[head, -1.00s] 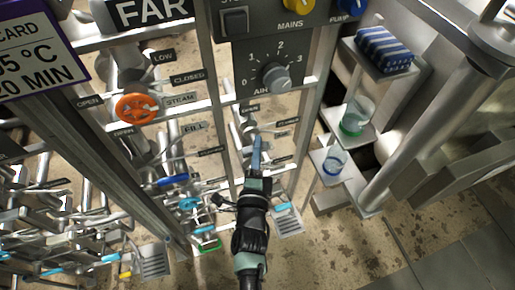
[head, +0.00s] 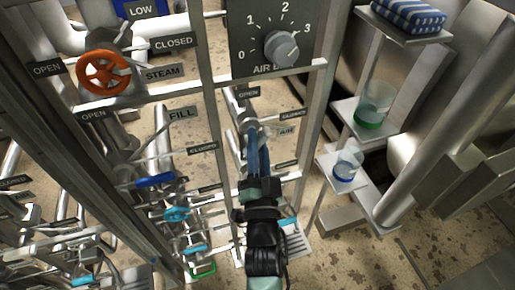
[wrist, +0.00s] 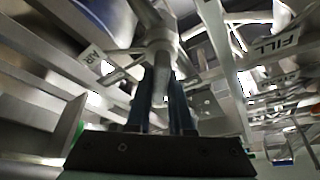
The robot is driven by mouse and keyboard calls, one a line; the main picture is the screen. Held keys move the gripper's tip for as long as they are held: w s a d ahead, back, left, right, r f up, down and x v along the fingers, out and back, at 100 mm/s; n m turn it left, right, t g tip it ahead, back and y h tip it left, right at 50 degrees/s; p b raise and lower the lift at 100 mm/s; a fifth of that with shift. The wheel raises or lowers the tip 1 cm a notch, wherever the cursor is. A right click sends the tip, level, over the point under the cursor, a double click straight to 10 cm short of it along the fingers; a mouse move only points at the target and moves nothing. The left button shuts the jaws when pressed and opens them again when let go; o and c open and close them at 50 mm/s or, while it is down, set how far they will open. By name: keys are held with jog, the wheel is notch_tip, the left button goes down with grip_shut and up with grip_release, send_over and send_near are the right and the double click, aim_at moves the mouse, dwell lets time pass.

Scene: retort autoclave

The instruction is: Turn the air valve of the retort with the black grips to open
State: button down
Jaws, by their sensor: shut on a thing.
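The air valve (head: 247,121) is a grey valve on a pipe, below the dial panel in the head view. An AIR plate (head: 286,131) is beside it, with an OPEN plate (head: 247,93) above left and a CLOSED plate (head: 292,115) to the right. My gripper (head: 258,147) reaches up to it with long blue fingers. In the wrist view my gripper (wrist: 161,95) is shut on the pale metal lever (wrist: 160,82) of the valve, below its round body (wrist: 158,38). The fingers partly hide the lever. I cannot make out black grips.
An orange steam handwheel (head: 104,73) and a blue-handled fill valve (head: 155,180) are to the left. The grey dial panel (head: 240,35) is above. Steel posts flank the arm closely. Shelves on the right hold a green-based cup (head: 373,103) and a blue-banded cup (head: 347,163).

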jog(key=n+y+p, duration=0.1)
jog(key=n, duration=0.2)
jog(key=shift+n+y, duration=0.4)
jog(key=n+y, duration=0.1)
jog(key=n, duration=0.2)
jog(key=n+y, duration=0.2)
jog(key=n, duration=0.2)
jog(key=shift+y, duration=0.3)
jog(key=shift+n, duration=0.4)
jog(key=c, duration=0.8)
grip_release()
jog(key=v, duration=1.3)
